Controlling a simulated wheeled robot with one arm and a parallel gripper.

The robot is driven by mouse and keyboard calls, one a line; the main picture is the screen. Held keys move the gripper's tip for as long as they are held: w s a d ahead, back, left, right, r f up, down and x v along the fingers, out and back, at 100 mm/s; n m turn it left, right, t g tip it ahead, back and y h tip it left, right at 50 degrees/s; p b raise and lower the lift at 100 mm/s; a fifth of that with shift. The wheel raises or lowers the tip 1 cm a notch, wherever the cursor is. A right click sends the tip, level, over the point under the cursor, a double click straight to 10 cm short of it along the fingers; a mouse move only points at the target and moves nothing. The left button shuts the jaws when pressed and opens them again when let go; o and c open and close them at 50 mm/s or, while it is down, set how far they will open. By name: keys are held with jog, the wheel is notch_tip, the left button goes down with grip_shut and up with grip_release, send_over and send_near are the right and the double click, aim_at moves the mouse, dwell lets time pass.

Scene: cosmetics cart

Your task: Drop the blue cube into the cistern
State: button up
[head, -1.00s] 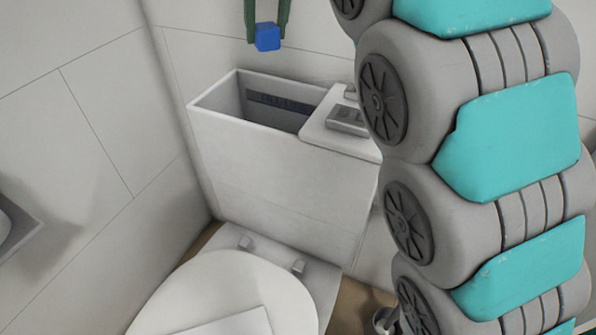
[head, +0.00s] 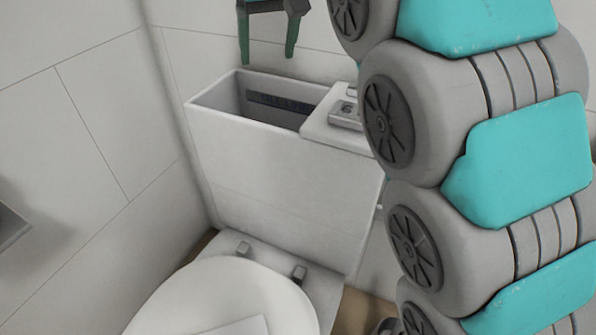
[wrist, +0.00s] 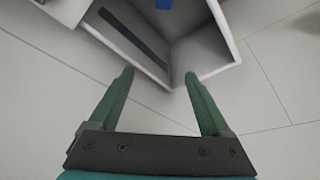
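The white cistern (head: 275,185) stands behind the toilet, its top partly open. My gripper (head: 267,57) is above and behind the open part, fingers pointing down. In the wrist view my gripper (wrist: 157,76) is open, with nothing between its spread green fingers. A small piece of the blue cube (wrist: 163,4) shows at the top edge of the wrist view, within the cistern's opening; most of it is cut off. The cube is not visible in the head view, where the front wall hides the cistern's bottom.
A lid section with a flush plate (head: 346,115) covers the cistern's right part. The toilet seat lid (head: 225,300) is down in front. Tiled walls close in behind and on the left. My arm fills the right side of the head view.

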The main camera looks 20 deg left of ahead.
dwell(0.3)
jog(key=p+v, duration=0.2)
jog(key=v, duration=0.6)
jog(key=shift+p, duration=0.3)
